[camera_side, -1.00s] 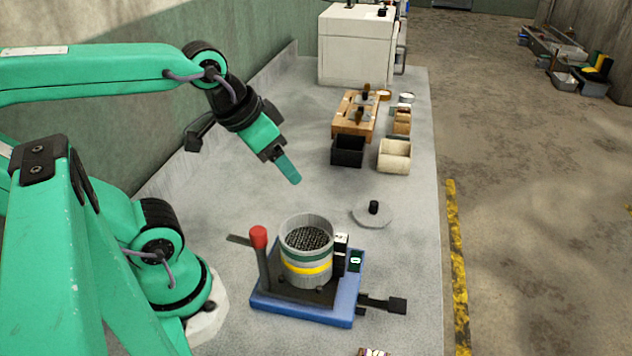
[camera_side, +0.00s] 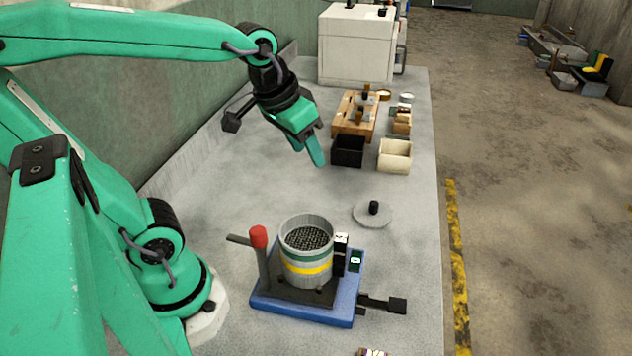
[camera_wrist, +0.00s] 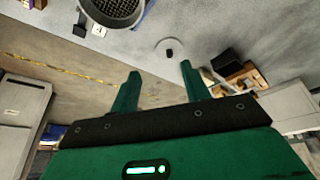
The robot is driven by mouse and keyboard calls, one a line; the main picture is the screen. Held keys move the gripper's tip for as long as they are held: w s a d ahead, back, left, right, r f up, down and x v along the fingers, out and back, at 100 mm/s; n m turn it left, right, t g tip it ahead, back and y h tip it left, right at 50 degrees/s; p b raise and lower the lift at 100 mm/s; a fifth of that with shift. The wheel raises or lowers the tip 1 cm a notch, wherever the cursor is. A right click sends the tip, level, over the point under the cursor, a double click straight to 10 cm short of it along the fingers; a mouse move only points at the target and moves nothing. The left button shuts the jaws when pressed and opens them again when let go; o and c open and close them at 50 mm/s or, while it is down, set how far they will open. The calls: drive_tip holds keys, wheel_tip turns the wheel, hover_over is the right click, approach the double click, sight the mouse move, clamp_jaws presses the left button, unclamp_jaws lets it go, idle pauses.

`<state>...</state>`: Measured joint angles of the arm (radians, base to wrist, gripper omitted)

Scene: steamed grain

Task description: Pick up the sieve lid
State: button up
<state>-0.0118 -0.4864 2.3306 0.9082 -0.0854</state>
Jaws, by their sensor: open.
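The sieve lid (camera_side: 360,215) is a flat grey disc with a black knob (camera_side: 374,207). It lies on the worktop behind and to the right of the sieve. The sieve (camera_side: 306,262) is a round metal cylinder with green and yellow bands and dark grains in it, on a blue base (camera_side: 300,308). My gripper (camera_side: 317,158) is above the worktop, up and to the left of the lid, apart from it. In the wrist view, my gripper (camera_wrist: 160,82) has its fingers spread and empty, and the lid (camera_wrist: 162,46) shows beyond the fingertips.
A red-topped lever (camera_side: 258,238) stands at the left of the base. A black bin (camera_side: 347,152), a cream bin (camera_side: 394,157) and a wooden rack (camera_side: 352,122) stand behind the lid. A white machine (camera_side: 355,52) is at the back. Worktop around the lid is clear.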

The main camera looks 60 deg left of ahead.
drive_tip(key=w+a+f+n+g, duration=0.15)
drive_tip(key=w+f, duration=0.35)
drive_tip(key=w, duration=0.7)
drive_tip(key=n+g, duration=0.3)
hover_over(375, 202)
drive_tip(key=shift+m, duration=0.25)
drive_tip(key=f, duration=1)
drive_tip(key=shift+s+f, duration=0.15)
drive_tip(key=shift+s, duration=0.05)
drive_tip(key=shift+w+f, duration=0.2)
drive_tip(key=shift+f, duration=0.2)
drive_tip(key=shift+f, duration=1.3)
drive_tip(key=shift+f, duration=2.6)
